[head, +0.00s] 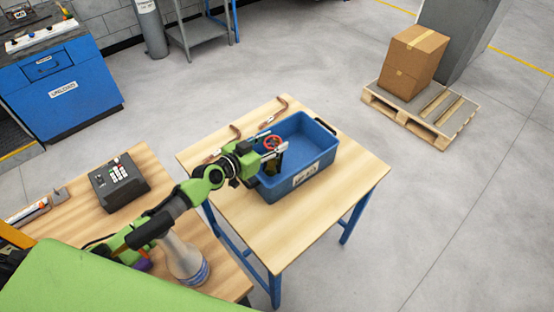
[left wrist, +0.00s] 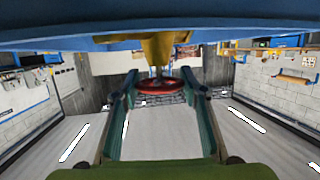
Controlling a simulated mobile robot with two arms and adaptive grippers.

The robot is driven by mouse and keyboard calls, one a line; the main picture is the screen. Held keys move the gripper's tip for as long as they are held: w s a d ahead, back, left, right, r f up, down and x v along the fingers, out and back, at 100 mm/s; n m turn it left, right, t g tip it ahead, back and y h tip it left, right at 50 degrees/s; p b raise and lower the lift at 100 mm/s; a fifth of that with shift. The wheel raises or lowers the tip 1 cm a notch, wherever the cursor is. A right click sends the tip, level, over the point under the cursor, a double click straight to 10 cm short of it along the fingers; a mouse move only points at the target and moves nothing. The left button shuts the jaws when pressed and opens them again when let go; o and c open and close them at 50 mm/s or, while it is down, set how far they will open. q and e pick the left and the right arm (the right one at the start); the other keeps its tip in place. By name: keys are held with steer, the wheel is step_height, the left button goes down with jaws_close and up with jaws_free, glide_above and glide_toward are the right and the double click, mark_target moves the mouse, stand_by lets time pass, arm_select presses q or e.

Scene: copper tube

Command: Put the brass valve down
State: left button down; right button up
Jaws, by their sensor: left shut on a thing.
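The brass valve has a red handwheel (head: 272,143) and a yellowish brass body (left wrist: 157,48). My left gripper (head: 277,149) reaches in from the left over the blue bin (head: 322,150) and is shut on the valve. In the left wrist view the red handwheel (left wrist: 156,84) lies between the two fingers, with the brass body above it in the picture, by the blue bin edge (left wrist: 230,25). In the head view the valve's body is low inside the bin's left part, partly hidden. I cannot tell whether it touches the bin floor. My right gripper is not in view.
The bin stands on a wooden table (head: 330,210) with free room at its front and right. Bent copper tubes (head: 273,110) lie at the table's back left. A keypad box (head: 119,183) sits on the bench at left. A carton (head: 413,60) rests on a pallet.

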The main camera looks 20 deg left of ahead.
arm_select(q)
steer(key=shift+w+f+b, duration=0.1)
steer(key=shift+f+b, duration=1.55)
steer(key=shift+f, duration=0.95)
steer(key=shift+f, duration=0.15)
steer(key=c, duration=1.2)
jaws_free()
steer(key=shift+c, duration=0.2)
steer(key=p+v, duration=0.1)
steer(key=v, duration=1.1)
